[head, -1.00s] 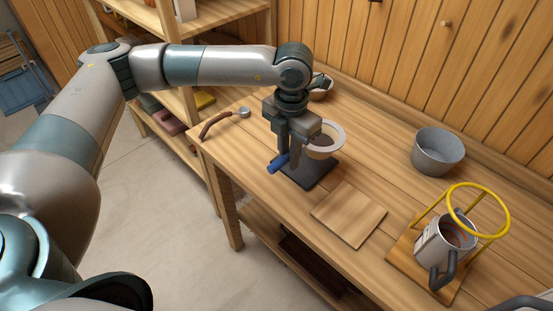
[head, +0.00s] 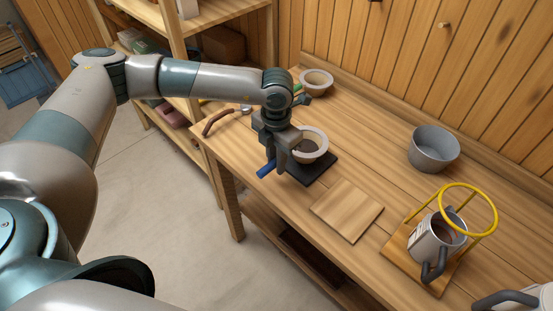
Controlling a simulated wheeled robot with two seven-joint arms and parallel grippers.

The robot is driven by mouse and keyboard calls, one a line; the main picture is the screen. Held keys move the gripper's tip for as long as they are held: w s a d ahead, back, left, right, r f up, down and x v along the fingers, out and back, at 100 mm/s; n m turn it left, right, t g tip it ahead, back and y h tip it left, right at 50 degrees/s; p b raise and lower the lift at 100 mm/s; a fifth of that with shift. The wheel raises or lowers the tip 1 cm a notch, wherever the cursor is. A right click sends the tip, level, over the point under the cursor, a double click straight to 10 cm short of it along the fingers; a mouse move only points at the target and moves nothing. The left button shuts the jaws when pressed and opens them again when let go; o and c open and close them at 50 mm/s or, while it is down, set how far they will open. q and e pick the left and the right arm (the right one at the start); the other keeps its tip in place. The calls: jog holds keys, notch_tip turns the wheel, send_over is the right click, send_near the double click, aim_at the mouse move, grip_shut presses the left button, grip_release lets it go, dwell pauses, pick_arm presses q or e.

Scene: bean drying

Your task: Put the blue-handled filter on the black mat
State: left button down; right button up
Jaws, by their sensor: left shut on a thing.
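The blue-handled filter has a pale round rim (head: 323,153) and a blue handle (head: 266,170) that sticks out to the lower left. My left gripper (head: 279,160) points down and is shut on the filter at its handle side. The black mat (head: 322,173) lies on the bench, and the filter's rim is over it in the picture. Part of the mat is hidden by the filter and gripper. I cannot tell whether the filter touches the mat.
A pale bowl-shaped piece with a green handle (head: 316,78) stands behind my arm. A brown-handled scoop (head: 217,121) lies at the left edge. A wooden board (head: 347,211), a grey pot (head: 434,150) and a jug (head: 434,243) under a yellow ring (head: 469,186) stand to the right.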

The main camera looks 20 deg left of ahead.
pick_arm(q)
jog(key=shift+f, duration=0.4)
jog(key=shift+f, duration=0.2)
jog(key=c, duration=1.6)
grip_release()
jog(key=shift+r, duration=0.1)
jog(key=shift+c, duration=0.2)
jog(key=shift+r, duration=0.15)
